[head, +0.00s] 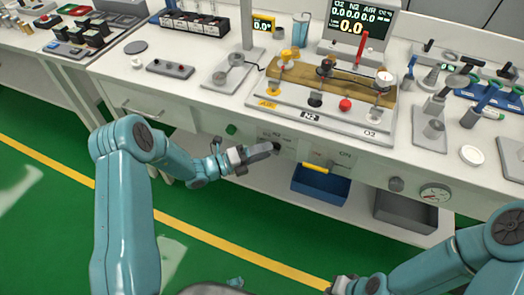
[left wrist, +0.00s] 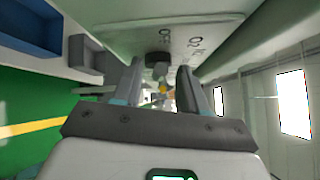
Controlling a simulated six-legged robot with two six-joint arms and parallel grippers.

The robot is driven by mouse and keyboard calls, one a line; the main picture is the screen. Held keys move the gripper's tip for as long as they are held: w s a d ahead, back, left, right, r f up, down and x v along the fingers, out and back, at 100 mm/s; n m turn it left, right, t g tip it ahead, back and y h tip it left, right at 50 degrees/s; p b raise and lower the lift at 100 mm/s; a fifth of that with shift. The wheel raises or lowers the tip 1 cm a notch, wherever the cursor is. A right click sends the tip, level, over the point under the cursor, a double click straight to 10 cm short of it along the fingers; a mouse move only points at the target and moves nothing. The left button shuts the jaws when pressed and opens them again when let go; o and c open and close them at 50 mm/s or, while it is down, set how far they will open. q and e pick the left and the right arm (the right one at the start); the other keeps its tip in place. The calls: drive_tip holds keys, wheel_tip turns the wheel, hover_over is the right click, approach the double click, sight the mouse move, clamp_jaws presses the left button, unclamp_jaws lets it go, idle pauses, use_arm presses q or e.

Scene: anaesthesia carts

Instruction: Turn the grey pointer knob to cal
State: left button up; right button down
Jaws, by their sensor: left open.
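A small dark grey knob (head: 276,147) sits on a pale labelled panel (head: 288,154) on the bench's front face. My left gripper (head: 264,150) reaches it from the left, its tips close to the knob. In the left wrist view my left gripper (left wrist: 160,72) is open, and the dark knob (left wrist: 157,59) shows between and just beyond the fingertips. I cannot tell whether they touch. The panel (left wrist: 190,32) carries printed lettering, partly legible as O2. Which way the pointer faces is too small to tell. My right gripper (head: 340,286) shows only partly at the bottom edge.
Further right are a round grey knob (head: 396,184), a gauge (head: 436,193) and a grey bin (head: 405,214). The benchtop above is crowded. Green floor is open in front.

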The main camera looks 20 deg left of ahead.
use_arm(q)
clamp_jaws()
drive_tip(key=shift+r, duration=0.1)
